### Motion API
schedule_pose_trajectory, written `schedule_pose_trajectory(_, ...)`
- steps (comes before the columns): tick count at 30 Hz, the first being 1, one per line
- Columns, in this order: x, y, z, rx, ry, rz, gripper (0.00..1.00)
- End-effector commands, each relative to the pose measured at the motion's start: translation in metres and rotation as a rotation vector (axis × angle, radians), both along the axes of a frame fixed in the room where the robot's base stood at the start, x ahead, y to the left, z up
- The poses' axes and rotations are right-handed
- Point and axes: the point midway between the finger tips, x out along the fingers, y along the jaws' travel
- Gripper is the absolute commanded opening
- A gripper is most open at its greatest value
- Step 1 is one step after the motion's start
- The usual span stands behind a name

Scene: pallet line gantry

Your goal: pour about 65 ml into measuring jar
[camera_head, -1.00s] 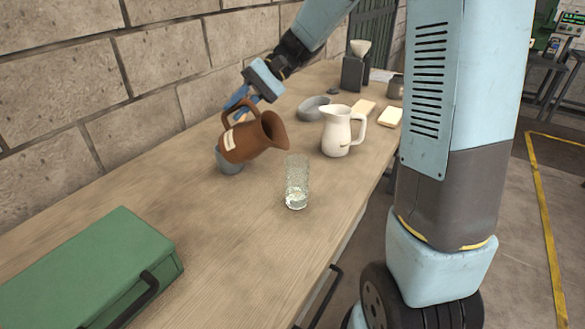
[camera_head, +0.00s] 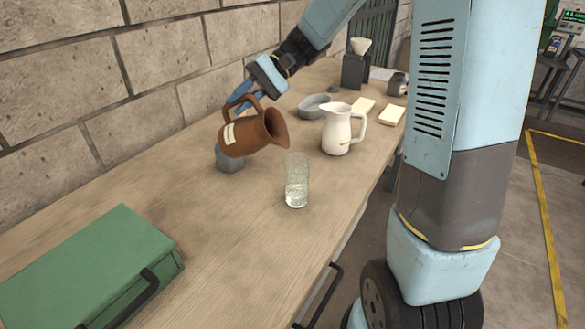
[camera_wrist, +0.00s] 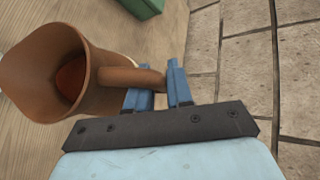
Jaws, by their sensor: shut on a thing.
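A brown jug (camera_head: 250,136) with a pale label is held in the air, tilted with its wide mouth toward the lower right. My gripper (camera_head: 243,101) is shut on the jug's handle; the wrist view (camera_wrist: 158,85) shows the blue fingers on either side of it. The clear measuring jar (camera_head: 297,181) stands upright on the bench, just below and right of the jug's lip. Clear contents show in its lower part; no graduations are readable. No distinct stream is visible between lip and jar. In the wrist view the jug's inside (camera_wrist: 72,76) looks reddish; its liquid level cannot be told.
A white pitcher (camera_head: 337,130) stands close behind the jar. A grey cup (camera_head: 229,160) is beneath the jug. A green case (camera_head: 90,268) lies at the front left. A grey bowl (camera_head: 314,106) and pale blocks (camera_head: 391,116) are farther back. Bench around the jar's front is clear.

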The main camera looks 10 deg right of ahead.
Motion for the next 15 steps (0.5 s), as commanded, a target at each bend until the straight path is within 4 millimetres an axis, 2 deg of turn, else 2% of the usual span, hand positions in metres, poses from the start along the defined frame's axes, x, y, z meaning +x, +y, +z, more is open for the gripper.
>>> schedule_pose_trajectory(15,-0.0021,-0.0032,0.0053,0.038,-0.027,0.0,0.0)
